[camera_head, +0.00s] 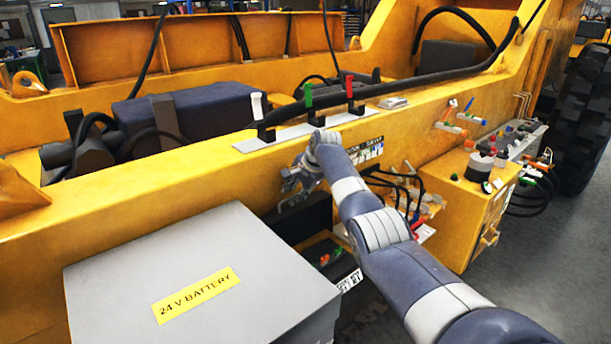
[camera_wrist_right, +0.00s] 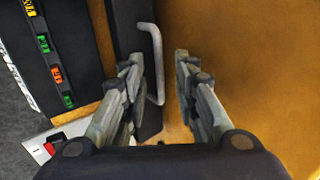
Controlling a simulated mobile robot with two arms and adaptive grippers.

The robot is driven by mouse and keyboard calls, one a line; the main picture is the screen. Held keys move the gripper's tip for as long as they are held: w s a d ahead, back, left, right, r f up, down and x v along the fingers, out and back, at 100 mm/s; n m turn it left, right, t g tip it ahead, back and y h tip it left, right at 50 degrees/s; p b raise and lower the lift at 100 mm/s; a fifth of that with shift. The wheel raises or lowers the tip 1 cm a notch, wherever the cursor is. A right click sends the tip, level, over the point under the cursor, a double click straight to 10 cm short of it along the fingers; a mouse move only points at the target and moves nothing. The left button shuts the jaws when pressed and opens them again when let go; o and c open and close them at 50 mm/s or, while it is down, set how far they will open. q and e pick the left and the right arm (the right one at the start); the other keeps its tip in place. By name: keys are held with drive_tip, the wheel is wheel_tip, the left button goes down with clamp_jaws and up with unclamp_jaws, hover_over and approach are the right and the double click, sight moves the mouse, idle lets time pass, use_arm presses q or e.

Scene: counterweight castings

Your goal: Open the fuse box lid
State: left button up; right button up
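The fuse box (camera_wrist_right: 75,28) shows at the left of the right wrist view as a dark panel with yellow, green and orange fuses. Some of its fuses (camera_head: 325,259) also show in the head view, below the right gripper. The dark lid (camera_wrist_right: 125,28) stands away from the fuses, so the box is open. A grey bar handle (camera_wrist_right: 155,60) sticks out from the lid. My right gripper (camera_wrist_right: 156,62) is open, its two fingers apart with the handle between them and gaps visible. In the head view the right gripper (camera_head: 288,188) is near the dark lid (camera_head: 305,222). My left gripper is out of view.
A grey box labelled 24 V BATTERY (camera_head: 215,245) stands at the front left. The yellow frame beam (camera_head: 200,195) runs behind the gripper. A yellow box (camera_head: 455,205) with knobs and cables is to the right. A red switch (camera_wrist_right: 50,148) shows at the wrist view's lower left.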

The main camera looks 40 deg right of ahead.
drive_tip(key=v, duration=1)
idle(0.4)
